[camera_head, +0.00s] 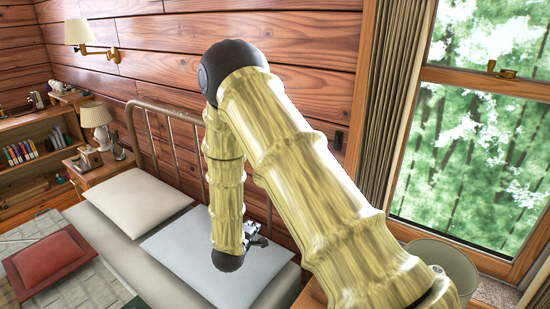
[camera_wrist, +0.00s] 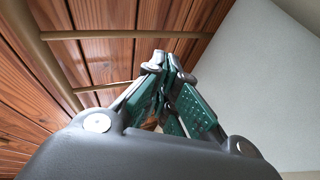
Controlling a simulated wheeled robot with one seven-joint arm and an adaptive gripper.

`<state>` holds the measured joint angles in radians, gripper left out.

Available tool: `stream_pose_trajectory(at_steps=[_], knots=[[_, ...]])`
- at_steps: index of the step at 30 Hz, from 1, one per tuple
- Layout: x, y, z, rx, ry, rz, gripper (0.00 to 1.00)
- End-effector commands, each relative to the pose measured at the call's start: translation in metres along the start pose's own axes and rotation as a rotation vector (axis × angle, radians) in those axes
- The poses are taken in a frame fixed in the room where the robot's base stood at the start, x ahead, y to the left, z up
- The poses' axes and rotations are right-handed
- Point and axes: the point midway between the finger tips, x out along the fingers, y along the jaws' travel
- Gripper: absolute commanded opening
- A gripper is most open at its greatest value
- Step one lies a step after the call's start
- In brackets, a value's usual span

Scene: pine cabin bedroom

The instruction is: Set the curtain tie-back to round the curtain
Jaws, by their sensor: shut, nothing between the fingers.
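The grey-brown curtain (camera_head: 388,110) hangs in narrow folds along the left side of the window in the head view. I cannot make out a tie-back around it; my arm covers the curtain's lower part. A small dark fitting (camera_head: 338,140) is on the wall left of the curtain; I cannot tell what it is. My gripper (camera_head: 257,238) is low over the bed's near pillow, well left of the curtain and partly hidden by my arm. In the wrist view, the green-padded fingers of my gripper (camera_wrist: 168,62) are shut and empty.
The metal headboard (camera_head: 165,112) stands against the plank wall; its rails cross the wrist view (camera_wrist: 120,35). A white pillow (camera_head: 137,200) and red cushion (camera_head: 50,262) lie on the bed. A round lampshade (camera_head: 445,262) stands below the window (camera_head: 480,140).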

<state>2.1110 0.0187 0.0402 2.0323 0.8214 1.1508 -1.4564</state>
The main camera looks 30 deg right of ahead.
Motion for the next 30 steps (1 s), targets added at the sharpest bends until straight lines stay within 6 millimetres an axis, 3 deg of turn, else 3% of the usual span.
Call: stream_pose_trajectory(at_steps=[1, 6, 9, 12, 18, 30], knots=[[0.004, 0.032, -0.015, -0.025, -0.018, 0.061, 0.0], [0.005, 0.127, -0.046, -0.143, -0.143, 0.227, 0.0], [-0.001, 0.173, -0.058, -0.199, -0.226, 0.286, 0.0], [-0.007, 0.206, -0.064, -0.242, -0.298, 0.317, 0.0], [-0.015, 0.238, -0.069, -0.287, -0.375, 0.335, 0.0], [-0.015, 0.241, -0.069, -0.294, -0.383, 0.335, 0.0]])
